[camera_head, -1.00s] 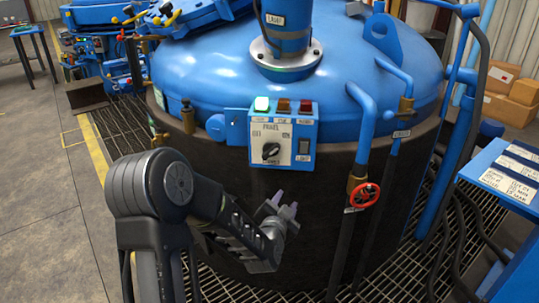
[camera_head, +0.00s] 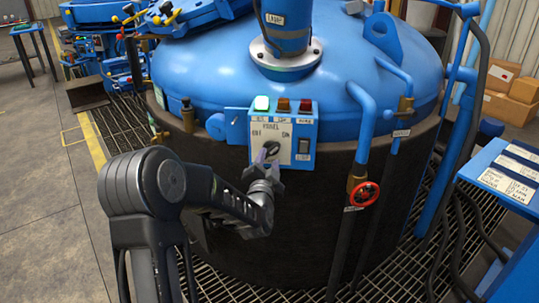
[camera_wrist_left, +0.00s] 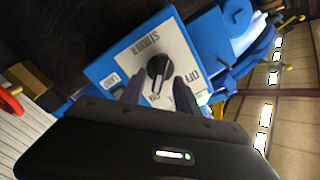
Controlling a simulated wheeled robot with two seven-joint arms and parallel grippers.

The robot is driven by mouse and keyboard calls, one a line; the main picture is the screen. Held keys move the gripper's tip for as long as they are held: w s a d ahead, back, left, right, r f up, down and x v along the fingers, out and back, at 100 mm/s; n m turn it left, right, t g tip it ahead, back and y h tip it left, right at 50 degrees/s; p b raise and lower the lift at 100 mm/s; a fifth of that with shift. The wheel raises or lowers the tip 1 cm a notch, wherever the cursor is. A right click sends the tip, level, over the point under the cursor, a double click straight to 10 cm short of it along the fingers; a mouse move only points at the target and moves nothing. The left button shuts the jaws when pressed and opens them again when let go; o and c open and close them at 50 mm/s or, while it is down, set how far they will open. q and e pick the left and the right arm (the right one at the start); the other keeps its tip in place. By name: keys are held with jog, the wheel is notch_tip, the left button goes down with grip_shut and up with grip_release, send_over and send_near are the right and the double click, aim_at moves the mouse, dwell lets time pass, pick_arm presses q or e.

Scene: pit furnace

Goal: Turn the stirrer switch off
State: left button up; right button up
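The stirrer switch is a black rotary knob (camera_head: 272,148) on a pale plate of the blue control box (camera_head: 310,133), on the front of the blue vessel. The plate has OFF at the left and ON at the right in the head view. My left gripper (camera_head: 265,158) is just in front of the knob, its fingers pointing up at it. In the left wrist view the gripper (camera_wrist_left: 160,92) is open, with one finger on each side of the knob (camera_wrist_left: 158,72). I cannot tell whether they touch it. My right gripper is not in view.
A dark rocker switch (camera_head: 303,146) sits right of the knob. A red valve wheel (camera_head: 366,194) and blue pipes stand to the right.

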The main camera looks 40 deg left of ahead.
aim_at(270, 154)
pick_arm(q)
jog(key=shift+x, duration=1.6)
jog(key=shift+c, duration=0.4)
grip_shut()
